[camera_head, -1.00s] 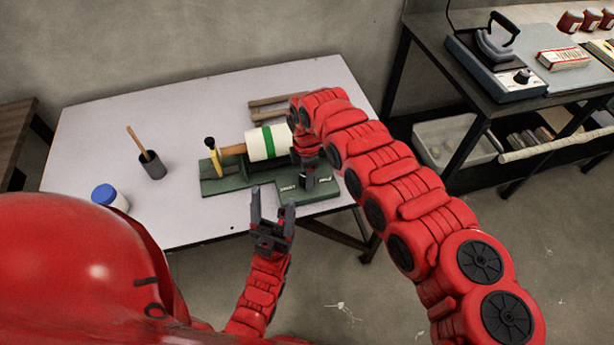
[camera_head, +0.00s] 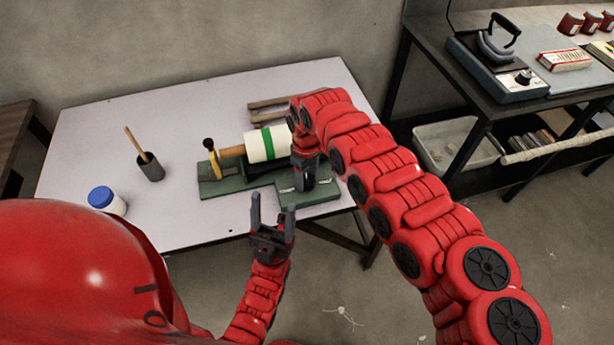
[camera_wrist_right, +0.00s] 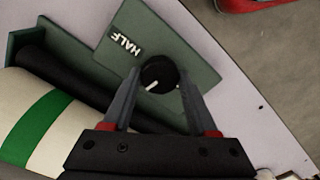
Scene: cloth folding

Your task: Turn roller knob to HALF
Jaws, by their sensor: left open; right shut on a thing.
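The black roller knob (camera_wrist_right: 158,75) with a white pointer line sits on the green base plate (camera_wrist_right: 200,57) of the roller machine. In the right wrist view its pointer points to the lower left. The HALF label (camera_wrist_right: 124,40) lies to the upper left of the knob. My right gripper (camera_wrist_right: 160,77) is shut on the knob, one finger on each side; in the head view it hides the knob. The white roller with a green band (camera_head: 267,143) lies behind the plate. My left gripper (camera_head: 272,212) is open and empty in front of the table edge.
The grey table (camera_head: 115,160) carries a dark cup with a wooden stick (camera_head: 150,166) and a blue-lidded jar (camera_head: 106,200). A wooden frame (camera_head: 268,104) lies behind the roller. A dark workbench (camera_head: 430,40) stands to the right. The table's left part has free room.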

